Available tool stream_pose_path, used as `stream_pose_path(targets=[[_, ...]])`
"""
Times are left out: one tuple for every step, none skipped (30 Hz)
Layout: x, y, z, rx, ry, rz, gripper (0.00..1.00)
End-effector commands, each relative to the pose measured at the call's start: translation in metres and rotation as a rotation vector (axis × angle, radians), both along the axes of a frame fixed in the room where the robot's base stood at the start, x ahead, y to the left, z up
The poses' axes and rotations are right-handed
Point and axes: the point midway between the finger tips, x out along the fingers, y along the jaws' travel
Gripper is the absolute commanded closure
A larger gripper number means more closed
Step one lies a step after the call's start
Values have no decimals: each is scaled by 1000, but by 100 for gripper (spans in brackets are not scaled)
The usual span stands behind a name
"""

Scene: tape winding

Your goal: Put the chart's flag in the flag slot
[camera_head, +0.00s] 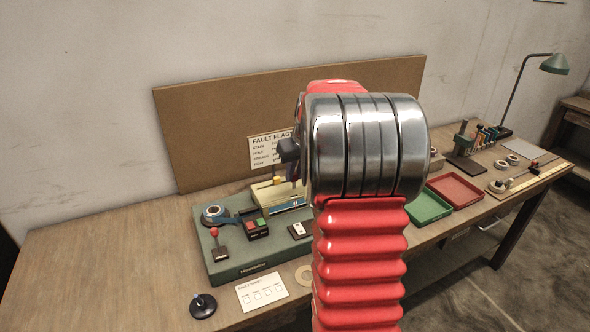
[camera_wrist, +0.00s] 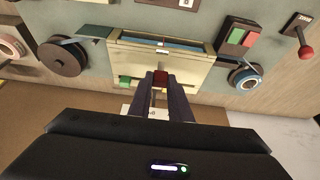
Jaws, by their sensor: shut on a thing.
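In the wrist view my gripper (camera_wrist: 160,74) is shut on a small dark red piece (camera_wrist: 161,79), which looks like a flag. It is held over the edge of a cream box (camera_wrist: 187,72) on the machine. Small green and yellow pieces (camera_wrist: 127,81) show on that edge, left of the fingers. In the head view the cream box (camera_head: 262,191) is partly behind my arm, and the fingertips are largely hidden. The fault flags chart (camera_head: 264,152) stands behind the box, partly covered; its rows are too small to read. I cannot clearly make out the flag slot.
The green machine base (camera_head: 228,264) carries a tape reel (camera_head: 213,214), red and green buttons (camera_head: 257,226) and a red-knobbed lever (camera_head: 215,233). A paper sheet (camera_head: 262,291) lies in front. Green (camera_head: 428,207) and red (camera_head: 455,190) trays stand right. The table's left end is clear.

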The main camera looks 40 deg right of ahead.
Motion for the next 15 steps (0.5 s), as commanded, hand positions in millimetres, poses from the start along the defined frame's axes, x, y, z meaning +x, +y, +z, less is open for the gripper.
stream_pose_path(targets=[[0,0,-4,1,1,0,100],[0,0,-6,1,2,0,100],[0,1,-9,1,2,1,100],[0,1,-11,1,2,1,100],[0,1,-13,1,1,1,100],[0,1,-15,1,1,1,100],[0,1,-17,1,1,1,100],[0,1,-19,1,1,1,100],[0,1,-20,1,1,1,100],[0,1,-21,1,1,1,100],[0,1,-23,1,1,1,100],[0,1,-23,0,0,1,100],[0,1,-24,0,0,1,100],[1,1,-25,0,0,1,100],[1,1,-25,-1,0,2,100]])
